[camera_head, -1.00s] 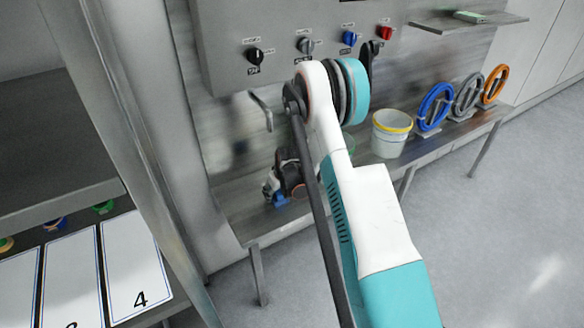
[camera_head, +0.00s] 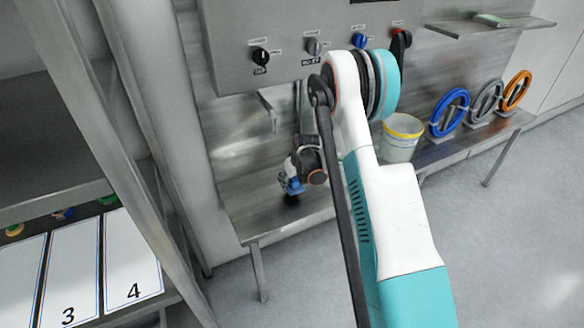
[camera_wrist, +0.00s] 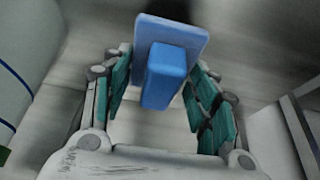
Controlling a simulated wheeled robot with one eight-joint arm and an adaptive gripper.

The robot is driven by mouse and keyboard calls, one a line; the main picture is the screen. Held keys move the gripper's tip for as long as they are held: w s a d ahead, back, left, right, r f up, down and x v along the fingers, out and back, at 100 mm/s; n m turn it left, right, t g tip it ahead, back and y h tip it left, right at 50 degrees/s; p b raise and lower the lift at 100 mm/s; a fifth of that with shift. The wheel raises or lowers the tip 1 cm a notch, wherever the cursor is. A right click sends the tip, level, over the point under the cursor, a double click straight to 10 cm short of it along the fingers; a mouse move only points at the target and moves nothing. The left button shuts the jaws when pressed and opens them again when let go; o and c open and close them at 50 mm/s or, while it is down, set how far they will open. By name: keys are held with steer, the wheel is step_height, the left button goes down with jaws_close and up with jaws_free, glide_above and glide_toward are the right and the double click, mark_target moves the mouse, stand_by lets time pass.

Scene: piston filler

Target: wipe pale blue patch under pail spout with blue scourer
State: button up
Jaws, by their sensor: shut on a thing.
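My gripper (camera_head: 297,178) is shut on the blue scourer (camera_head: 293,187), above the left part of the metal bench. In the wrist view the scourer (camera_wrist: 163,72) is a flat blue pad with a block-shaped grip between my gripper's teal-lined fingers (camera_wrist: 160,95). A dark shadow lies below it, and it looks a little clear of the bench top. A grey metal spout (camera_head: 268,110) sticks out from the panel, up and left of my gripper. I cannot make out the pale blue patch in either view.
A control panel with knobs (camera_head: 260,57) is above. A shelf frame (camera_head: 150,150) stands at left.

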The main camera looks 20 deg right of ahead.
steer(key=shift+r+p, duration=0.75)
steer(key=shift+r, duration=1.2)
